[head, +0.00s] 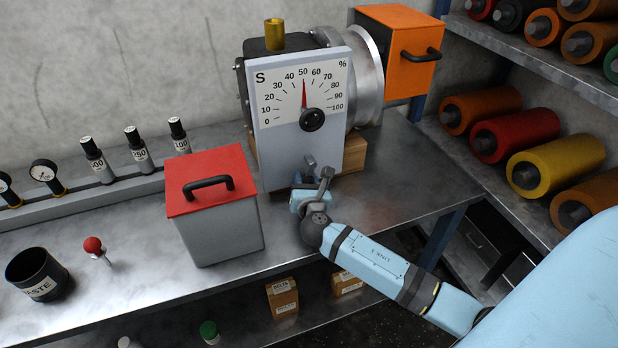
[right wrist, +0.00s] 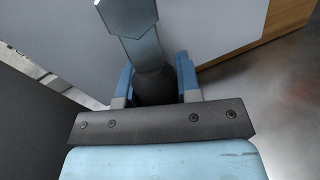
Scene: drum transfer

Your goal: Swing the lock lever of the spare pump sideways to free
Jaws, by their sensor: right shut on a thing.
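The spare pump (head: 265,160) stands on the metal bench, with a grey front plate marked S and a percent dial. Its dial needle points to about 50. The lock lever (head: 310,162) is a grey metal part low on the front plate, partly hidden by my wrist. In the right wrist view, the bent metal lever (right wrist: 128,20) comes down from the top to a dark grip (right wrist: 155,88). My right gripper (head: 307,182) is at the lower front of the pump. Its blue fingers (right wrist: 155,80) are shut on the dark grip. My left gripper is not in view.
A grey box with a red lid (head: 212,180) and black handle stands close left of the pump. An orange box (head: 398,65) is behind right. Shelves with coloured rolls (head: 515,135) line the right side. Bench to the pump's right (head: 400,165) is clear.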

